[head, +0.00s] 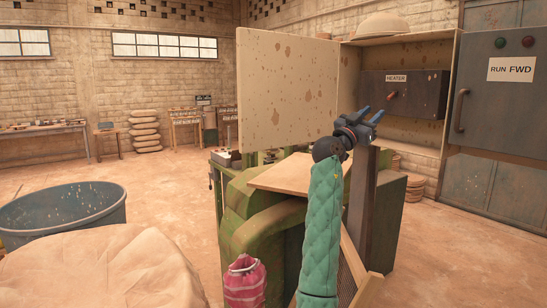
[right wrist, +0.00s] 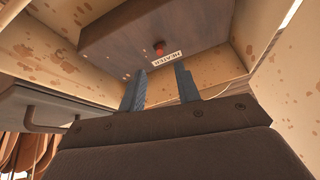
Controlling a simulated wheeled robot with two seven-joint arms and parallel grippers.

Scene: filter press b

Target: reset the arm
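My right gripper (head: 372,113) is raised in front of the open pale cabinet, at the end of my teal-sleeved right arm. Its two blue fingers stand apart with nothing between them; they also show open in the right wrist view (right wrist: 159,88). Beyond them is the dark heater box (head: 425,92) with a red knob (head: 392,96) and a HEATER label. In the right wrist view the box (right wrist: 205,25) and knob (right wrist: 158,48) appear above the fingertips, apart from them. My left gripper is not in view.
A spotted pale door panel (head: 287,90) stands open left of the gripper. A green machine (head: 250,215) with a wooden board (head: 285,175) is below. A grey RUN FWD cabinet (head: 500,110) is right. A blue tub (head: 65,215) stands left, with open floor behind it.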

